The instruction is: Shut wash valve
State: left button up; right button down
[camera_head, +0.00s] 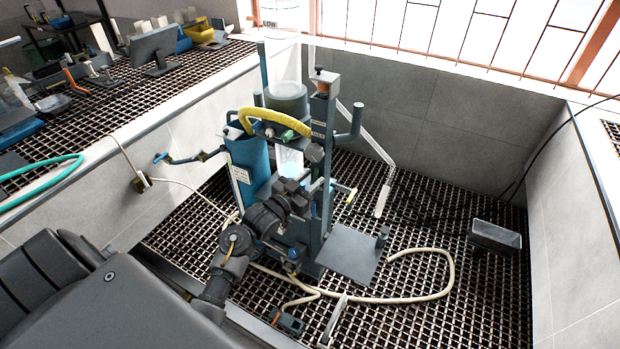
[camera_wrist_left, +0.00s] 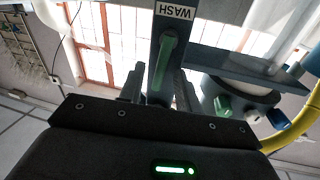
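In the left wrist view, the wash valve's green lever (camera_wrist_left: 165,60) runs along a dark grey block under a white WASH tag (camera_wrist_left: 176,9), which reads upside down. My left gripper (camera_wrist_left: 160,92) points at it, with one dark finger on each side of the lever's near end. The fingers stand apart; whether they touch the lever is not clear. In the head view, my left gripper (camera_head: 302,186) is in front of the flotation stand's post (camera_head: 321,120), and I cannot make out the wash lever there. My right gripper is out of view.
A yellow hose (camera_head: 262,117) arches over the stand beside a green knob (camera_head: 288,136). A blue tank (camera_head: 247,160) stands left of the post. A cream hose (camera_head: 440,290) loops over the floor grating. A small dark box (camera_head: 495,237) lies right. The grating at the right is mostly clear.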

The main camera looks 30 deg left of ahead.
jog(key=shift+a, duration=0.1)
pick_arm(q)
grip_shut()
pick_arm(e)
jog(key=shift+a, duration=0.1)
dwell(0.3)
